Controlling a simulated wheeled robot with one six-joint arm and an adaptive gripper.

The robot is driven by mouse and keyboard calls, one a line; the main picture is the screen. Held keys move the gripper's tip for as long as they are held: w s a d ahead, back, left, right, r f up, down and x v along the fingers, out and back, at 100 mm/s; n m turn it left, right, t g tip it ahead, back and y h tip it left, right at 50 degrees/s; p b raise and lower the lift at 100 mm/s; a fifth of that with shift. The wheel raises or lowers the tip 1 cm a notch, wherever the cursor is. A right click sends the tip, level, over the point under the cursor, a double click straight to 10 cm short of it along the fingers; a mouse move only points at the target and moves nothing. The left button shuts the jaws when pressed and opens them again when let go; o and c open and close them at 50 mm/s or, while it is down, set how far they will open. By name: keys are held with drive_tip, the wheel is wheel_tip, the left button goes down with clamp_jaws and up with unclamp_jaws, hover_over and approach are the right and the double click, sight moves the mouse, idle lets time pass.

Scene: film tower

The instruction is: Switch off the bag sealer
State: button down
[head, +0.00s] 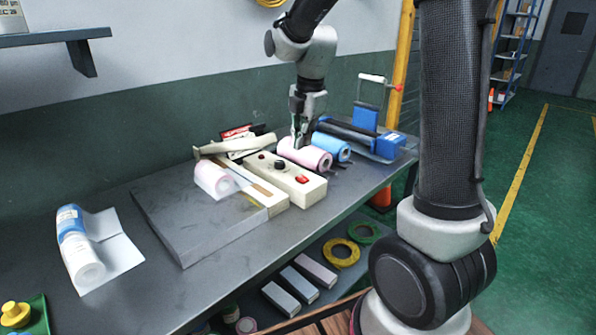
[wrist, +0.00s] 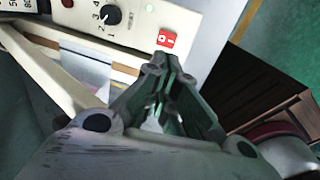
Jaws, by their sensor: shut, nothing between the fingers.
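The bag sealer (head: 285,183) is a cream box with a long arm, standing on the workbench. Its red rocker switch (head: 302,180) is at the right end of the top face, with a black dial (head: 280,165) to its left. In the wrist view the red switch (wrist: 166,38) shows white marks and lies just beyond my fingertips; the numbered dial (wrist: 111,15) is to its left. I cannot tell which side of the switch is pressed. My gripper (head: 297,141) is shut and empty, pointing down, apart from the switch; its fingers also show in the wrist view (wrist: 160,66).
A pink roll (head: 305,154) and a blue roll (head: 332,147) lie behind the sealer, near a blue-framed device (head: 365,130). A grey plate (head: 185,215) and a film roll (head: 82,258) are to the left. The bench's front edge (head: 290,247) is close.

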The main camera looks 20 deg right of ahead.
sight(300, 185)
drive_tip(key=f, duration=0.3)
drive_tip(key=w+f, duration=0.1)
drive_tip(key=f, duration=0.6)
drive_tip(key=shift+w+a+f, duration=0.25)
drive_tip(key=shift+a+f, duration=0.05)
drive_tip(key=shift+w+a+f+g, duration=0.2)
drive_tip(key=shift+f+g, duration=0.1)
drive_tip(key=shift+g, duration=0.1)
drive_tip(key=shift+s+d, duration=0.1)
drive_tip(key=shift+d, duration=0.05)
drive_tip(key=shift+s, duration=0.1)
drive_tip(key=shift+s+d, duration=0.3)
drive_tip(key=shift+s, duration=0.4)
